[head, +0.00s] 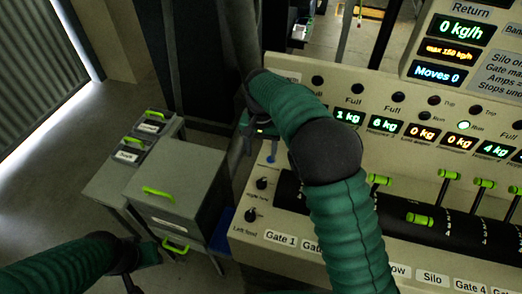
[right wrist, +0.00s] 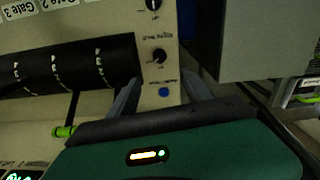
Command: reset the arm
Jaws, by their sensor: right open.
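My right arm reaches up across the control panel (head: 262,218) in the head view. Its gripper (head: 252,140) hangs at the panel's left edge, partly hidden by the wrist. In the right wrist view the right gripper (right wrist: 162,80) is open, its two grey fingers apart with nothing between them.
The panel has several green-handled levers (head: 420,219) right of my right arm, two knobs (head: 261,183) at its left, and lit displays (head: 384,125). A grey cabinet (head: 180,183) with green handles stands left of the panel. Open floor (head: 60,165) lies farther left.

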